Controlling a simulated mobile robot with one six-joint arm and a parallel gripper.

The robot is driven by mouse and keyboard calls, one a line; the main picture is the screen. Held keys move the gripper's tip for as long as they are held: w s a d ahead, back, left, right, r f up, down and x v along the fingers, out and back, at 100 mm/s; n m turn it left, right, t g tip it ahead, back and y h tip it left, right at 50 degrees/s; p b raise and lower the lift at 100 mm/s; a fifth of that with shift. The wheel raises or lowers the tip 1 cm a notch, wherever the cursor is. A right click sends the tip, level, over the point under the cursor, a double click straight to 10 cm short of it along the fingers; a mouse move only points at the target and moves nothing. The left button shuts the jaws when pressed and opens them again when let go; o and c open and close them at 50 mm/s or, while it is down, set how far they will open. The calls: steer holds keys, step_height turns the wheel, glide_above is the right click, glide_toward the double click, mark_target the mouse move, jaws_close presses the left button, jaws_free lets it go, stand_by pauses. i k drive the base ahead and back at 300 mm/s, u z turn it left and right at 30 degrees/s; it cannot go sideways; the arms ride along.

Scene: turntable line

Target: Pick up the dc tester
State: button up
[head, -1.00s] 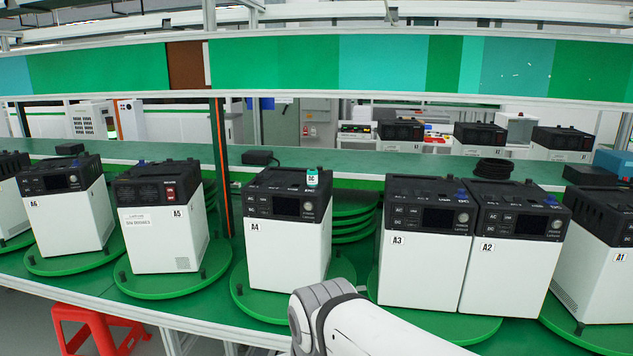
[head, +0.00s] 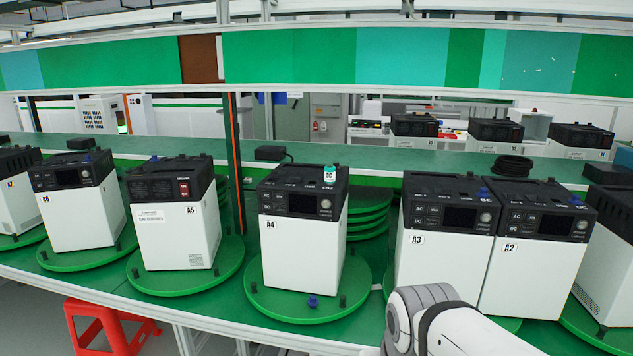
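A small teal-and-white piece with a dark mark, which looks like the dc tester (head: 329,175), stands upright on the top front right of the black-and-white unit A4 (head: 300,250). Its lettering is too small to read surely. Unit A4 sits on a green round turntable (head: 270,298) near the middle of the picture. My white and grey arm shows at the bottom right, in front of unit A3. My gripper is out of view.
Units A5 (head: 175,230) and A6 (head: 80,215) stand to the left, A3 (head: 435,255) and A2 (head: 530,260) side by side to the right. A blue plug (head: 313,300) is on A4's turntable. A dark post (head: 234,150) rises behind, and a red stool (head: 105,325) stands below.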

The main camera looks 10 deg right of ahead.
mark_target(330, 170)
steer(key=u, duration=0.05)
steer(key=i, duration=0.95)
